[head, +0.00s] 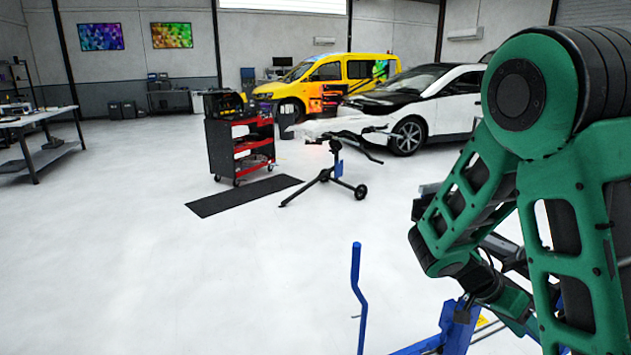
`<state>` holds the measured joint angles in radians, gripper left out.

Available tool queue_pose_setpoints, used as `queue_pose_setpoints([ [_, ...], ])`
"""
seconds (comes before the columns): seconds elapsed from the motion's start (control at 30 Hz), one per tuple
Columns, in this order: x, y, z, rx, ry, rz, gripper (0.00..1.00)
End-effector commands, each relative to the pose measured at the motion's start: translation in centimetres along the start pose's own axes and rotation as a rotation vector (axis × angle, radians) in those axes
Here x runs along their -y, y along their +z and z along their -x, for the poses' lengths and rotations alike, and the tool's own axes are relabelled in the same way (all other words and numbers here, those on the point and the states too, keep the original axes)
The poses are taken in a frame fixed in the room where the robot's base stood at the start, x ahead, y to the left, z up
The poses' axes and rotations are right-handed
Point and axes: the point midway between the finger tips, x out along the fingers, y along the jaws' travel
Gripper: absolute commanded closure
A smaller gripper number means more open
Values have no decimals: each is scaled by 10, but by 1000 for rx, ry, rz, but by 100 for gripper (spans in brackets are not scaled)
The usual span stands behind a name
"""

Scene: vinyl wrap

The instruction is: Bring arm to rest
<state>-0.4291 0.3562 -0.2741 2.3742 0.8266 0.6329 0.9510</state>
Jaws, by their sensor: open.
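My green and black arm is folded at the right side of the head view. Its elbow is high up, and the forearm slopes down and left to the wrist in the lower right. I cannot make out the jaws of my gripper; the wrist end is lost among arm links and the stand below. I see nothing held.
A blue stand (455,325) with an upright blue bar (358,295) is close by, under the wrist. Farther off are a wheeled stand (337,170), a red and black tool cart (239,145), a black mat (240,197), a white car (440,108) and a yellow van (335,75). A workbench (40,118) stands left. The left foreground floor is clear.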

Motion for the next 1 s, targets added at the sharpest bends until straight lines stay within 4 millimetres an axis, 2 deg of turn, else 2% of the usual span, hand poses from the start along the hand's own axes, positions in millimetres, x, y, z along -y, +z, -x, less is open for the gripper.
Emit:
queue_pose_setpoints([
  [0.03,-12,-1,-2,58,-11,16,45],
  [0.23,-53,7,-1,258,-90,140,45],
  [0.5,-106,20,14,446,-280,312,45],
  [0.8,-161,40,41,516,-541,508,45],
  [1.0,-183,52,55,500,-659,604,45],
])
